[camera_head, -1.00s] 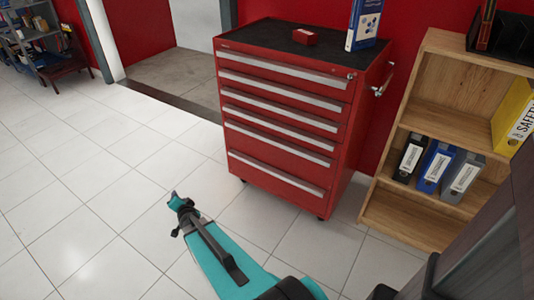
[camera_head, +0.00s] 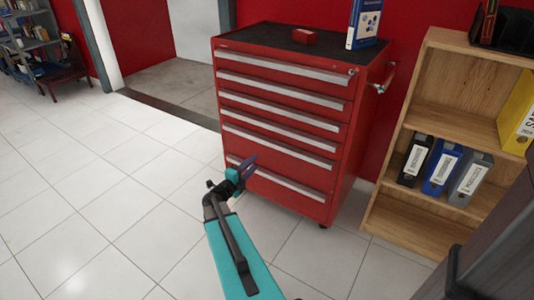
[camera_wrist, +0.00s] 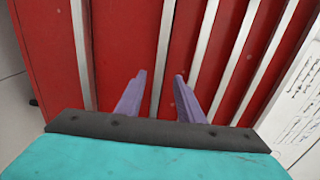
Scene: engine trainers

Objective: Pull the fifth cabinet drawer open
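The red cabinet (camera_head: 345,155) stands against the wall in the head view, its drawers shut, each with a pale horizontal handle strip. Counting from the top, the fifth drawer's strip (camera_head: 290,150) is second from the bottom. My gripper (camera_head: 251,163) is in front of the lower drawers, near the left part of that strip. In the wrist view the strips run upright. My open, empty gripper (camera_wrist: 159,75) has its two purple fingers on either side of the apparent fifth strip (camera_wrist: 162,55). I cannot tell how far the fingertips are from the drawer front.
A wooden shelf (camera_head: 445,120) with several binders stands right of the cabinet. A dark panel (camera_head: 490,245) is at the lower right. A red box (camera_head: 304,36) and a blue book (camera_head: 363,22) rest on the cabinet top. The tiled floor (camera_head: 100,200) is clear on the left.

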